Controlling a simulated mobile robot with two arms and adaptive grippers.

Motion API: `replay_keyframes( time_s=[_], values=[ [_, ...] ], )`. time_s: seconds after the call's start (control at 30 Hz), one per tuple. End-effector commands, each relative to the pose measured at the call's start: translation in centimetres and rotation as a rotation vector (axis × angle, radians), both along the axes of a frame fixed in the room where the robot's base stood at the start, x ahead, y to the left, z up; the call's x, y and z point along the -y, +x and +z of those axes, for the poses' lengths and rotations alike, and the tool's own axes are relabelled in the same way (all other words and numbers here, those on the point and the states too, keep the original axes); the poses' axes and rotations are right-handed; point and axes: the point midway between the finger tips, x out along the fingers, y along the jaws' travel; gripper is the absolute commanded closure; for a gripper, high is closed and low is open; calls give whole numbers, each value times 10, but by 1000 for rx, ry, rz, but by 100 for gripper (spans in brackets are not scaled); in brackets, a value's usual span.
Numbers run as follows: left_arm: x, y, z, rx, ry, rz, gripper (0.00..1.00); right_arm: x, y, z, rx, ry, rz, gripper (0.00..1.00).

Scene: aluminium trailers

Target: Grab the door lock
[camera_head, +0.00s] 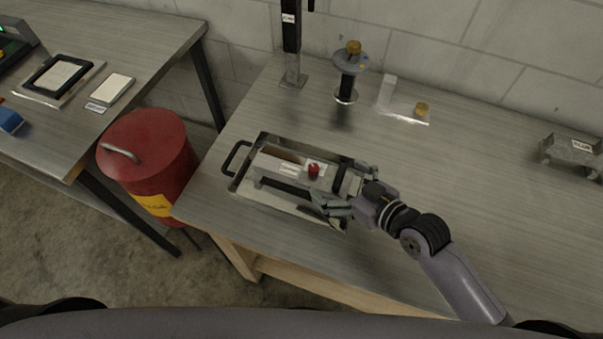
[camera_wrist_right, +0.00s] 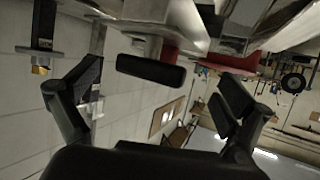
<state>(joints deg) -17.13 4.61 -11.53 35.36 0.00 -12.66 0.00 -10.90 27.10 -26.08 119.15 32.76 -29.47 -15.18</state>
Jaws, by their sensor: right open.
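No part is clearly marked as the door lock. A metal tray (camera_head: 240,186) on the workbench holds a pale grey block-like unit (camera_head: 283,180) with a white label and a red knob (camera_head: 313,170); I cannot tell if this is the lock. My right gripper (camera_head: 342,191) is open at the tray's right end, its fingers spread to either side. In the right wrist view, a black bar (camera_wrist_right: 150,70) lies between the open fingers (camera_wrist_right: 155,100), below bright metal; I cannot tell if they touch it. My left gripper is not in view.
The tray has a black handle (camera_head: 235,158) on its left. A round-disc stand (camera_head: 350,62), a black post (camera_head: 291,40) and a clear plate (camera_head: 405,113) stand behind. A metal bracket (camera_head: 572,151) lies far right. A red drum (camera_head: 150,150) stands left. The bench's right is mostly clear.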

Motion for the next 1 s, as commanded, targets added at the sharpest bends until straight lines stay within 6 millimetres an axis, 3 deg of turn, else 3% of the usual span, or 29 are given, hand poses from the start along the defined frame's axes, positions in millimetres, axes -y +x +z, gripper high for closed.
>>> replay_keyframes(
  time_s=[0.13,0.43,0.73,1.0],
  values=[
    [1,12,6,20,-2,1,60,-6,6,-2,-2,2,-1,2],
    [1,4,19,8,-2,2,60,-32,32,-19,-1,1,-2,2],
    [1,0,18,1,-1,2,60,-35,36,-23,0,0,-1,2],
    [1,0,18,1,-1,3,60,-35,36,-23,0,0,-1,19]
  ],
)
